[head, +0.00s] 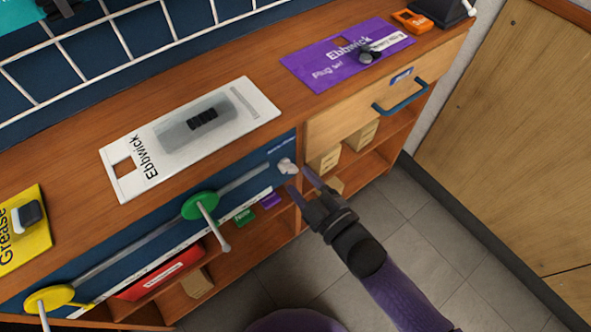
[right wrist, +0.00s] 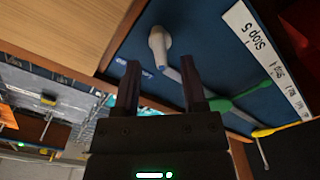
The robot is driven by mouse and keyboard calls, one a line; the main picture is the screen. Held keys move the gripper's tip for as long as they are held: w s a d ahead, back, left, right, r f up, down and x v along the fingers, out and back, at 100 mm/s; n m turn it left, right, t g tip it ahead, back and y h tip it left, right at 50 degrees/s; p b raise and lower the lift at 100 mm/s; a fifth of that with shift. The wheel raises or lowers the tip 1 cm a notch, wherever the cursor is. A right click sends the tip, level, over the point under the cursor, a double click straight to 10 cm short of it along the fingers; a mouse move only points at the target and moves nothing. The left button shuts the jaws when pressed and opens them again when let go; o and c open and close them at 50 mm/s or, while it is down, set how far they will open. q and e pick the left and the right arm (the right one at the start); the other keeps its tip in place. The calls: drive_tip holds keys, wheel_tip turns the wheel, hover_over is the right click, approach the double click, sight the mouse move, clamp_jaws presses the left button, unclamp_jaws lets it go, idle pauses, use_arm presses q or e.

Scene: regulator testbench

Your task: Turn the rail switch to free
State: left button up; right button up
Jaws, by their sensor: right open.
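The rail switch appears to be the small white knob (head: 287,166) at the right end of a grey rail (head: 150,235) on the blue front panel. In the right wrist view the white knob (right wrist: 158,45) shows just beyond the fingertips, roughly in line with the gap between them. Its label is too small to read. My right gripper (head: 298,181) is open and empty, close in front of the knob; the right wrist view also shows its two dark fingers apart (right wrist: 162,66). I cannot tell whether they touch the knob. My left gripper is not in view.
A green disc with a lever (head: 201,205) and a yellow one (head: 48,299) sit along the rail. A drawer with a blue handle (head: 400,96) is right of the knob. Boxes stand on shelves below. A white Ebbwick sheet (head: 255,100) lies on the bench top. The floor (head: 405,210) is clear.

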sight(288, 169)
drive_tip(key=x, duration=0.2)
drive_tip(key=shift+w+a+b, duration=0.15)
drive_tip(key=shift+w+b, duration=0.15)
drive_tip(key=shift+b, duration=0.05)
drive_tip(key=shift+c, duration=0.8)
clamp_jaws()
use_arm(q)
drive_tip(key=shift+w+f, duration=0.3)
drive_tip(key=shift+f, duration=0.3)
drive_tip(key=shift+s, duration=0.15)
